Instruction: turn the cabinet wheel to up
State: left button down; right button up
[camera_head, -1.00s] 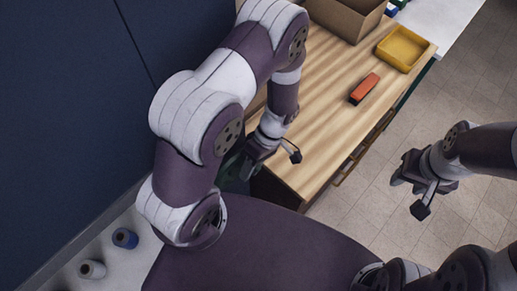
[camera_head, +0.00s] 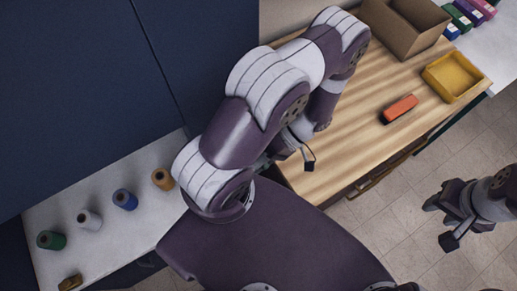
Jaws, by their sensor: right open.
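No wheel can be made out in this view. A tall dark blue panelled front (camera_head: 90,90), perhaps a cabinet, fills the upper left, with one vertical seam. My left arm stands across the middle, and its gripper (camera_head: 304,160) is mostly hidden behind the arm, near the left end of the wooden worktop. Its jaws are not clear. My right gripper (camera_head: 441,220) is open and empty over the tiled floor at the right, apart from everything.
The wooden worktop (camera_head: 350,140) holds an orange block (camera_head: 400,109), a yellow tray (camera_head: 455,76) and a cardboard box (camera_head: 403,27). A white counter (camera_head: 95,185) at left holds several thread spools (camera_head: 124,199). Tiled floor (camera_head: 385,215) is open at right.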

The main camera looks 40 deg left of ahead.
pick_arm(q)
jog(key=shift+f, duration=0.1)
jog(key=c, duration=1)
grip_release()
